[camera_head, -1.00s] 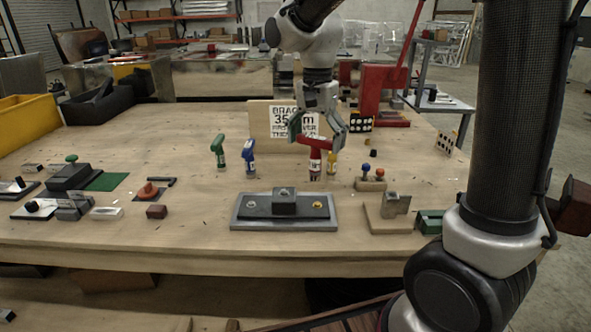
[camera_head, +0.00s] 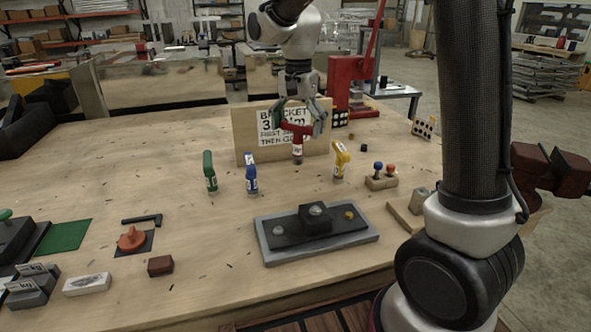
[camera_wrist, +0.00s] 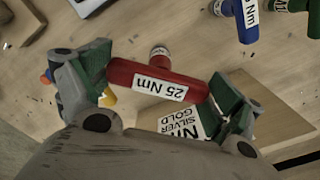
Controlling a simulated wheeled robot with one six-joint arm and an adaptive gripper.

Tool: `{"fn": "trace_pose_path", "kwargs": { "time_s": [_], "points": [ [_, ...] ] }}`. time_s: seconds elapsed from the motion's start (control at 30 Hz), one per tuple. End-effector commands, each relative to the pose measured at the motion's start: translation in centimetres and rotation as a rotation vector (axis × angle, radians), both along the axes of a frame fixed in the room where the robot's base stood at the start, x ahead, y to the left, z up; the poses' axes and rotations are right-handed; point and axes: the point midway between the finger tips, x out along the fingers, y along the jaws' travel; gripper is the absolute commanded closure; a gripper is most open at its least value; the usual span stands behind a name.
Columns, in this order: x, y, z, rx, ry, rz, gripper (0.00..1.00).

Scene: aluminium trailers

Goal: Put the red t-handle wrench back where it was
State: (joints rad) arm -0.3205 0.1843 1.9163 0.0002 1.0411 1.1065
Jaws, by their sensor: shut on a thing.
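The red t-handle wrench (camera_head: 296,128) hangs upright in my gripper (camera_head: 300,116), in front of the sign board. In the wrist view its red handle (camera_wrist: 158,83), labelled "25 Nm", lies across between the two fingers (camera_wrist: 160,95). Its lower end seems clear of the table. A green t-handle wrench (camera_head: 209,172) and a blue one (camera_head: 250,174) stand upright to the left. A yellow one (camera_head: 340,160) stands to the right. A bare stretch of table lies between blue and yellow.
The wooden board with a printed sign (camera_head: 245,140) stands behind the wrenches. A grey plate with a dark block (camera_head: 267,249) lies in front. A joystick block (camera_head: 381,183) is at the right, and a red press (camera_head: 345,80) stands behind.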

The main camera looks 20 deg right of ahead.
Motion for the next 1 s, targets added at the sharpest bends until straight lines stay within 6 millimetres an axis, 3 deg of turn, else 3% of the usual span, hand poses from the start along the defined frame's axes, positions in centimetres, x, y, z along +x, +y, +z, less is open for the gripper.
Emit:
{"fn": "trace_pose_path", "kwargs": {
  "time_s": [0.1,0.53,0.9,0.93,1.0],
  "points": [
    [-0.1,0.0,-2.4,-0.001,0.003,0.001,0.50],
    [0.0,0.0,-7.4,-0.001,0.001,0.001,0.50],
    [0.0,0.0,-8.0,0.000,0.000,0.001,0.50],
    [0.0,0.0,-8.0,0.000,0.000,0.001,0.02],
    [0.0,0.0,-7.9,0.000,0.000,0.001,0.00]
  ]
}}
